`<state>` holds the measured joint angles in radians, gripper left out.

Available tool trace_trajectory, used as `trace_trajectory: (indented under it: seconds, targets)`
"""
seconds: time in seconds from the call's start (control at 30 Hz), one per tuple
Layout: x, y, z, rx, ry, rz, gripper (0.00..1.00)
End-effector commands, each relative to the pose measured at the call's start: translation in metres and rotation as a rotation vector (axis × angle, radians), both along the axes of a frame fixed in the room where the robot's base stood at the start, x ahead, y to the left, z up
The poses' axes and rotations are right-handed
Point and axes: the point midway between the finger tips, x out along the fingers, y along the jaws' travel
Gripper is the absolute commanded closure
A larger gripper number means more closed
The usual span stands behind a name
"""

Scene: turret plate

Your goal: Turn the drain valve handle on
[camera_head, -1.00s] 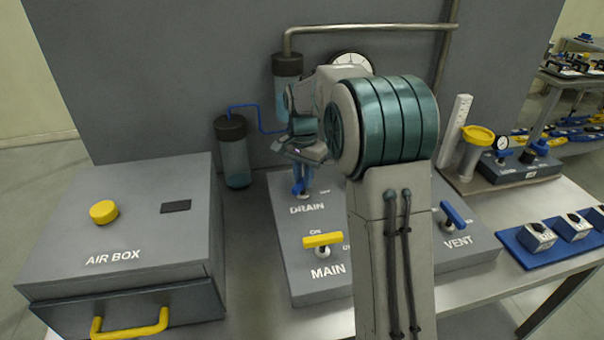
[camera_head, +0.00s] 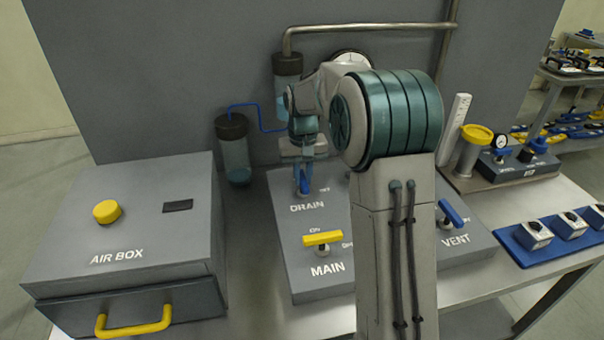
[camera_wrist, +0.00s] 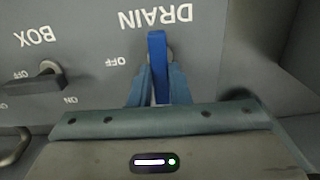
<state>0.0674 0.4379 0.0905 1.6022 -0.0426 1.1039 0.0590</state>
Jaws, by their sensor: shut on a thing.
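The blue drain valve handle (camera_head: 303,182) stands on the grey valve panel (camera_head: 279,218), just above the DRAIN label. In the wrist view the handle (camera_wrist: 158,55) points along the picture's vertical, toward the DRAIN lettering, with an OFF mark to its left. My gripper (camera_head: 304,176) comes down on the handle from above. In the wrist view its two fingers (camera_wrist: 158,86) are shut on the handle's sides, one on each side. The handle's lower end and pivot are partly hidden by the fingers.
The yellow MAIN handle (camera_head: 322,238) and the blue VENT handle (camera_head: 451,213) are on the same panel. The AIR BOX (camera_head: 70,240) stands at the left. Two dark-capped cylinders (camera_head: 235,160) stand behind. My arm covers the panel's middle.

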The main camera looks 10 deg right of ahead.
Motion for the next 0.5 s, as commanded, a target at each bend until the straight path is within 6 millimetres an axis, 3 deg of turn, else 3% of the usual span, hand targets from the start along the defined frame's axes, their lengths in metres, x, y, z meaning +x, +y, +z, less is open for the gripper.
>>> trace_trajectory:
  seconds: [0.5]
  targets:
    - [0.0005, 0.0004, 0.0006, 0.0, -0.003, 0.043, 1.0]
